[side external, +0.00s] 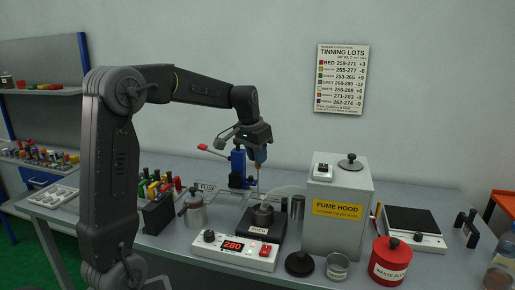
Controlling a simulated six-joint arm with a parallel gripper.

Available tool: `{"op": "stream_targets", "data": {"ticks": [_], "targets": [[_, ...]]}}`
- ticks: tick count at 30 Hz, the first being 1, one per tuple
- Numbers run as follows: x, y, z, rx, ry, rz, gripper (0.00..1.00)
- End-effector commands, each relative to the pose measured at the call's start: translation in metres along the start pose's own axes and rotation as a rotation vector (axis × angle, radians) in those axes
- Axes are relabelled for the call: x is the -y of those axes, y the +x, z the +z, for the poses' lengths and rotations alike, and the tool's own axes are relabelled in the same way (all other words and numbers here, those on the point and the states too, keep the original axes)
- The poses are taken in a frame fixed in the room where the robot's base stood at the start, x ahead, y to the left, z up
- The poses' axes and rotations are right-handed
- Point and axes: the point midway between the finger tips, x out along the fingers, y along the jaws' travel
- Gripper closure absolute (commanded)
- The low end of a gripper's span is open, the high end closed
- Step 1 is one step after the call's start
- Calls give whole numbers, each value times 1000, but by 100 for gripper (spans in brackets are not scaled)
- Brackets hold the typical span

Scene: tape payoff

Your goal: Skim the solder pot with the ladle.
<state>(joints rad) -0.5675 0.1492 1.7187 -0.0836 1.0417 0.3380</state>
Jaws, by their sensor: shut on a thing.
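My gripper (259,146) is above the middle of the bench, pointing down. A thin shaft runs down from the handle toward the solder pot (263,215). The pot is a small dark round vessel set in a black block with a white label. The ladle's bowl is too small to make out, and I cannot tell whether it touches the solder. The heater unit (234,249) in front has a red display reading 280.
A blue stand with a red-tipped lever (237,165) is close behind and left of my gripper. The grey fume hood box (338,213) stands right of the pot. A red waste can (390,262), black lid (299,264) and glass jar (338,267) are at the front right.

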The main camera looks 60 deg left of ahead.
Motion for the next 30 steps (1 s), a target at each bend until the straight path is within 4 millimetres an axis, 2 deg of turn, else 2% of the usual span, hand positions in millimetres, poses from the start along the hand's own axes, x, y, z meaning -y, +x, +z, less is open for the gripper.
{"op": "stream_targets", "data": {"ticks": [18,30], "targets": [[0,44,11,0,0,1,97],[0,51,12,-1,0,0,97]]}}
